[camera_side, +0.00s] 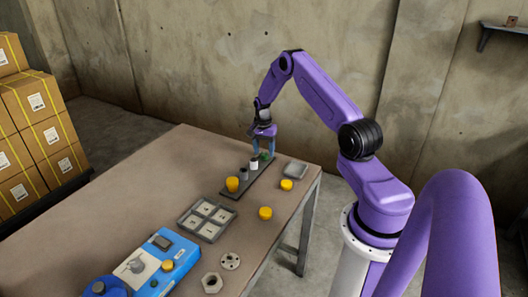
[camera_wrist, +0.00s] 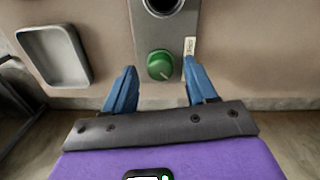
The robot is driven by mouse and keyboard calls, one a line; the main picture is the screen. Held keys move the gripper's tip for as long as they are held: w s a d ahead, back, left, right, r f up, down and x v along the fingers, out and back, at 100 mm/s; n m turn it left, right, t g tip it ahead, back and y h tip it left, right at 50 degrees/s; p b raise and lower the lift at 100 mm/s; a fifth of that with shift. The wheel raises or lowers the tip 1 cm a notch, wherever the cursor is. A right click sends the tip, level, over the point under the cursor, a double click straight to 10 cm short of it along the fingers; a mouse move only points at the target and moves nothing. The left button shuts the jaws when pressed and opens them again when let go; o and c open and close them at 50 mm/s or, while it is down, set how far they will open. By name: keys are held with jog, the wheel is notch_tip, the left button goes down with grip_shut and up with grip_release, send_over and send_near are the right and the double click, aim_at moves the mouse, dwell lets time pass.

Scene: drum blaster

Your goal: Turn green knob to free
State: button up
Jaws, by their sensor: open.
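My gripper (camera_wrist: 162,75) is open, with one blue finger on each side of the knob in the picture and no visible contact. In the side view my gripper (camera_side: 263,143) points down over the far end of the dark plate (camera_side: 236,187), and the knob (camera_side: 265,157) is partly hidden there.
A dark round socket (camera_wrist: 163,4) is beyond the knob on the plate. A grey tray (camera_side: 295,170), yellow caps (camera_side: 232,184) (camera_side: 265,213), a four-compartment tray (camera_side: 207,218) and a blue device (camera_side: 150,265) are on the table (camera_side: 130,200). The table's left part is clear.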

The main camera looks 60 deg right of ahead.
jog(key=shift+f, duration=0.5)
jog(key=c, duration=1.1)
jog(key=shift+o, duration=0.2)
